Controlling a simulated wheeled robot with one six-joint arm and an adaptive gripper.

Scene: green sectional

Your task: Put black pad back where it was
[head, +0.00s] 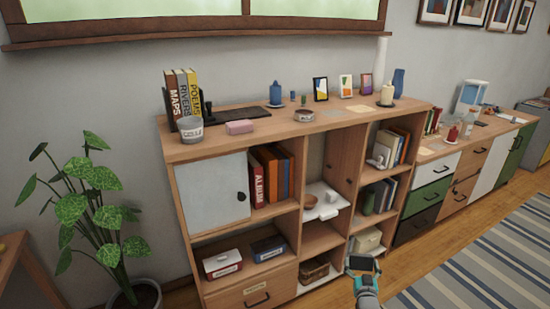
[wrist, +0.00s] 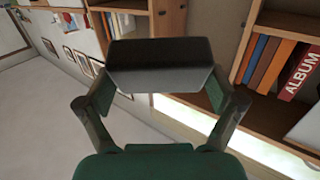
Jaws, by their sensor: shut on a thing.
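The black pad (wrist: 158,62) is between the two fingers of my gripper (wrist: 160,88) in the wrist view, which are shut on its sides. It looks like a dark flat slab with a thick edge, and the finger pads are green. In the head view my gripper (head: 363,266) is low at the bottom, in front of the lower right part of the wooden shelf unit, holding the dark pad (head: 361,262). It is clear of the unit's top.
The wooden shelf unit (head: 300,128) carries a dark flat mat (head: 240,110), books, a grey pot (head: 191,129), a pink block (head: 239,127), frames and candles on top. A potted plant (head: 100,200) stands at left. A striped rug (head: 480,265) covers the floor at right.

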